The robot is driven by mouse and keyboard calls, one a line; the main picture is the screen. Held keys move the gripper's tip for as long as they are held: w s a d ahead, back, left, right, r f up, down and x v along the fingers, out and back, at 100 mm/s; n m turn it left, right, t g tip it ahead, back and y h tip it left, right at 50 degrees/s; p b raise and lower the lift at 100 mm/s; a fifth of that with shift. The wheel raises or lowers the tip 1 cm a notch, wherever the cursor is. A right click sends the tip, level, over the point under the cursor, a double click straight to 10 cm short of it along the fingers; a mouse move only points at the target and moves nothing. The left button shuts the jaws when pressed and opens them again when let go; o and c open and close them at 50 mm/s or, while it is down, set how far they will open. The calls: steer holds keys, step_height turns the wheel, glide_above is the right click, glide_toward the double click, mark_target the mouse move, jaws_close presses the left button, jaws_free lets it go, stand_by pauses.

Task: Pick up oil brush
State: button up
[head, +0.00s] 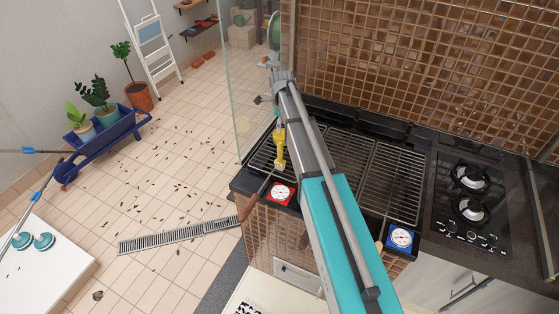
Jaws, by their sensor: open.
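A long thin tool with a reddish-brown handle (246,208), which looks like the oil brush, leans over the front left edge of the grill. Its handle end sticks out past the edge, and its other end runs up toward the grate, where it is hard to make out. My arm reaches over the grill from the lower right. My gripper (279,165), the yellow part at its end, points down over the left grate, close to the brush's upper end. It is open and appears empty. The fingertips are small, and I cannot tell whether they touch anything.
The grill grate (393,180) spans the counter, with a red-framed gauge (280,193) and a blue-framed gauge (401,238) in front. A gas hob (470,210) is at right. A glass panel (243,90) stands behind the grill's left end.

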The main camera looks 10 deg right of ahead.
mark_target(281, 143)
steer(key=shift+f, duration=0.15)
steer(key=shift+s+f+b, duration=0.1)
steer(key=shift+f+b, duration=0.85)
steer(key=shift+b, duration=0.15)
step_height(281, 143, down, 6)
steer(key=b, duration=0.6)
steer(key=shift+a+f, duration=0.1)
steer(key=shift+f, duration=0.15)
steer(key=shift+f+b, duration=0.1)
steer(key=shift+b, duration=0.25)
steer(key=shift+s+a+f+b, duration=0.1)
steer(key=shift+a+f+b, duration=0.05)
steer(key=shift+f+b, duration=2.35)
jaws_close()
